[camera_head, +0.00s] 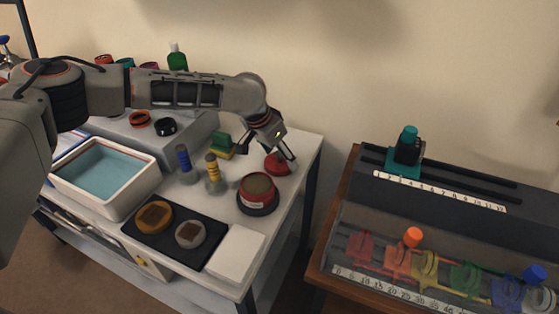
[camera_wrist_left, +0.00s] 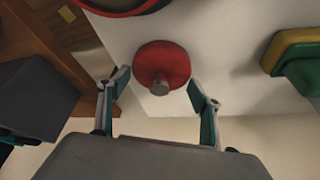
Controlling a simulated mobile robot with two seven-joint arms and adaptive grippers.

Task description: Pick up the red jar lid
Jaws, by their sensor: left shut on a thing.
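The red jar lid (camera_head: 277,165) is near the right edge of the white table, behind an open red jar (camera_head: 258,206). In the left wrist view the lid (camera_wrist_left: 165,60) is a round red disc with a small grey knob facing the camera. My left gripper (camera_head: 268,157) reaches down to the lid from above. In the wrist view its two fingers (camera_wrist_left: 158,80) stand on either side of the lid, shut on it. Whether the lid touches the table is hard to tell. My right gripper is not in view.
A black tray (camera_head: 211,262) with two round pieces, a white pad (camera_head: 236,254) and a white-rimmed blue bin (camera_head: 141,207) are on the table. Two small bottles and a green-yellow block (camera_head: 221,147) stand left of the lid. A wooden bench (camera_head: 325,250) is across a gap.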

